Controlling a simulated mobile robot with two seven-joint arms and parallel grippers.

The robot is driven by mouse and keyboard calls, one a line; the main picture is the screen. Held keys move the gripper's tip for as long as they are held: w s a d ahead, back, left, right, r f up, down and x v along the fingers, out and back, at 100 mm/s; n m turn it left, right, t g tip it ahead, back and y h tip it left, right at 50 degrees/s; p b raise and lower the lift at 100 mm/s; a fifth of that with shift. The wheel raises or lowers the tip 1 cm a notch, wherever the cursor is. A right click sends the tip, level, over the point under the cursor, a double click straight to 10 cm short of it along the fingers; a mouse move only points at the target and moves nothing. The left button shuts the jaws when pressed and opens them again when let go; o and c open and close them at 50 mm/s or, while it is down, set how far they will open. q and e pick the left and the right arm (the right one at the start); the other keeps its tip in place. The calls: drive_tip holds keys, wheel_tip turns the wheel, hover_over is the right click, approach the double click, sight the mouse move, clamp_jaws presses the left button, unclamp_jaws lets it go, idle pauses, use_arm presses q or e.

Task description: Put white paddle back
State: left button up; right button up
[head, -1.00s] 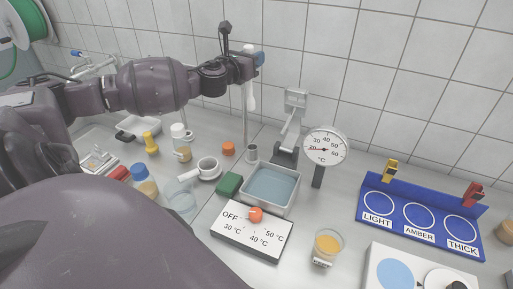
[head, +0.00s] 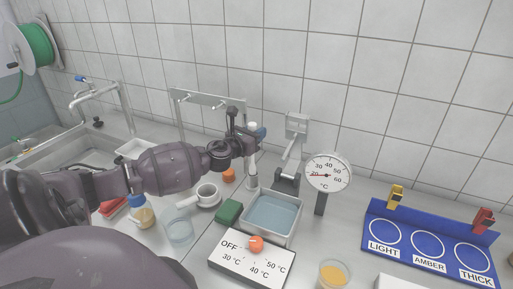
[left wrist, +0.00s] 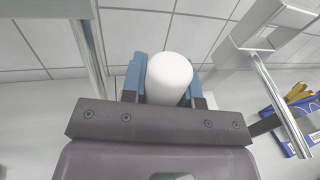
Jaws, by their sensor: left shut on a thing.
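My left gripper (head: 256,134) has blue fingertips and is shut on the white paddle (head: 252,158). The paddle hangs upright below the fingers, and its lower end lines up with the small grey cup (head: 252,182). I cannot tell whether its tip is inside the cup or just over it. In the left wrist view the paddle's round white end (left wrist: 168,78) sits between the blue fingers (left wrist: 137,75). A grey rack (head: 208,99) with hooks stands behind my left arm, partly hidden. My right gripper is not in view.
A metal water bath (head: 272,235) with a dial thermometer (head: 328,174) stands right of the cup. A blue sorting stand (head: 430,237) is at the right.

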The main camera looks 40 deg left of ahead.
use_arm(q)
wheel_tip(320, 180, down, 5)
drive_tip(key=shift+r+b, duration=0.2)
drive_tip(key=shift+b, duration=0.5)
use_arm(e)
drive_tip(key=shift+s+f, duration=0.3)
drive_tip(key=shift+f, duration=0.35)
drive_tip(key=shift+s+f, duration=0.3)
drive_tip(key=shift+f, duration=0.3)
use_arm(q)
drive_tip(key=shift+f, duration=0.2)
drive_tip(key=o, duration=0.9)
drive_tip(key=shift+o, duration=0.2)
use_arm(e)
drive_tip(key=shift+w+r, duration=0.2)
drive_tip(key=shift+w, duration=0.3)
use_arm(q)
drive_tip(key=shift+r, duration=0.15)
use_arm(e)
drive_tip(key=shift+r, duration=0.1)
